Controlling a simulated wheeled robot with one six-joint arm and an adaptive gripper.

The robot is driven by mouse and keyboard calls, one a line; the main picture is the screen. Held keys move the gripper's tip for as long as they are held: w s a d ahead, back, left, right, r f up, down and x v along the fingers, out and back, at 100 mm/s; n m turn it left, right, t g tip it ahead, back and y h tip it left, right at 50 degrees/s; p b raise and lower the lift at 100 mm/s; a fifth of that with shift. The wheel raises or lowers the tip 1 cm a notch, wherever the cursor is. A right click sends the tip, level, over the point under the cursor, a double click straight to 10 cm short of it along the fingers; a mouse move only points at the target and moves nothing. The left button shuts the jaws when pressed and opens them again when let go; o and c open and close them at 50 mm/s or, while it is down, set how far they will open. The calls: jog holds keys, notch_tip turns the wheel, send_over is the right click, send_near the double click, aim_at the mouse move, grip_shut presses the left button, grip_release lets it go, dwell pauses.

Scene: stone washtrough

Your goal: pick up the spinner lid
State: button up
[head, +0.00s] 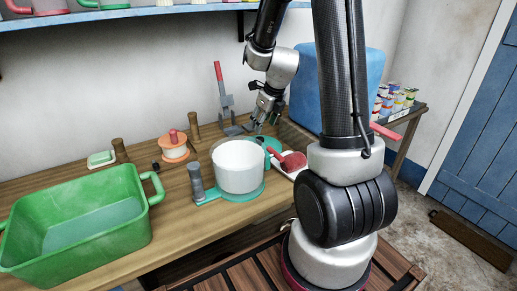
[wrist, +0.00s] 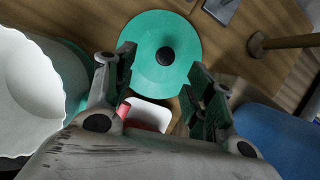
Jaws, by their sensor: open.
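The spinner lid, a teal disc with a dark centre knob, fills the upper middle of the wrist view (wrist: 178,32). In the head view only part of the teal lid (head: 272,143) shows, behind the white bowl (head: 238,168) on the wooden bench. My gripper (head: 266,127) is open and empty above the bench, over the lid's area. In the wrist view my gripper's two fingers (wrist: 160,72) stand apart, with the lid and its knob seen between and beyond their tips. I see no contact with the lid.
The bowl stands close left of the lid on a teal base (head: 243,195). A white tray (wrist: 150,112) with a red item lies close by. A green basin (head: 90,220), an orange-and-white spool (head: 173,150) and a blue box (head: 310,85) are also around.

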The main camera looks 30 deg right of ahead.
aim_at(260, 138)
jog(key=f+m, duration=0.1)
jog(key=w+f+m, duration=0.1)
jog(key=d+f, duration=0.1)
jog(key=shift+w+d+f+m, duration=0.1)
jog(key=shift+w+f+m, duration=0.2)
jog(key=shift+f+m, duration=0.1)
jog(key=x, duration=0.6)
jog(key=shift+f, duration=0.35)
jog(key=shift+c, duration=0.2)
jog(key=c, duration=1.1)
